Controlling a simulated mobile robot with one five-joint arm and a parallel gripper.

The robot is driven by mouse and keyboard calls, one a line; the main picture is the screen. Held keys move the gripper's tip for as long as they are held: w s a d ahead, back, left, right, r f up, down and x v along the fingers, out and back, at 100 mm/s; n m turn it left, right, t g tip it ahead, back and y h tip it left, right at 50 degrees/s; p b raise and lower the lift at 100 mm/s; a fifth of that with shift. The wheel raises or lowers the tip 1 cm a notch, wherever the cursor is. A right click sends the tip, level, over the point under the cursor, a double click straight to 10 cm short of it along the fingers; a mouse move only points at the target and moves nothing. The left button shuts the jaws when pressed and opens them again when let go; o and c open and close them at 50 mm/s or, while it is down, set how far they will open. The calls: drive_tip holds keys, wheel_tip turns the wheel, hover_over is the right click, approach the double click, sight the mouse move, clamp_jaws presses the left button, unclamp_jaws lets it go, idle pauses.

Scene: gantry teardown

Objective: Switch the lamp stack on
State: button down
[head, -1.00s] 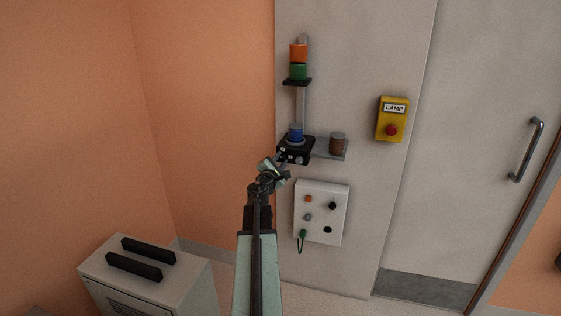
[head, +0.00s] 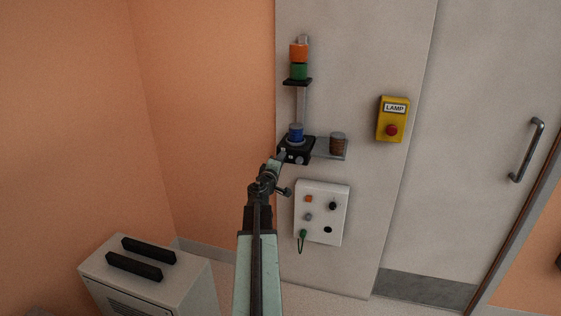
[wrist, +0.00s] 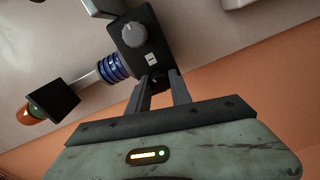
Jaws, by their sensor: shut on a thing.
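The lamp stack has an orange segment (head: 298,53) above a green segment (head: 299,72) on a black plate. Below it a blue segment (head: 296,133) sits on a black base box (head: 303,154) on the wall. My gripper (head: 283,156) is at the lower left front of this box. My gripper's fingers (wrist: 162,88) are shut on a small dark knob (wrist: 160,78) at the box's near end, partly hidden between the fingertips.
A brown jar-like piece (head: 337,144) stands on the shelf right of the box. A yellow LAMP box (head: 393,119) with a red button is on the wall. A white control panel (head: 321,213) with a green plug hangs below. A grey cabinet (head: 150,275) stands lower left.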

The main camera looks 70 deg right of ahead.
drive_tip(key=m, duration=0.5)
idle(0.6)
drive_tip(key=c, duration=1.2)
unclamp_jaws()
drive_tip(key=shift+o, duration=0.2)
drive_tip(key=a, duration=0.7)
drive_tip(key=shift+s+a, duration=0.25)
drive_tip(key=shift+a, duration=0.15)
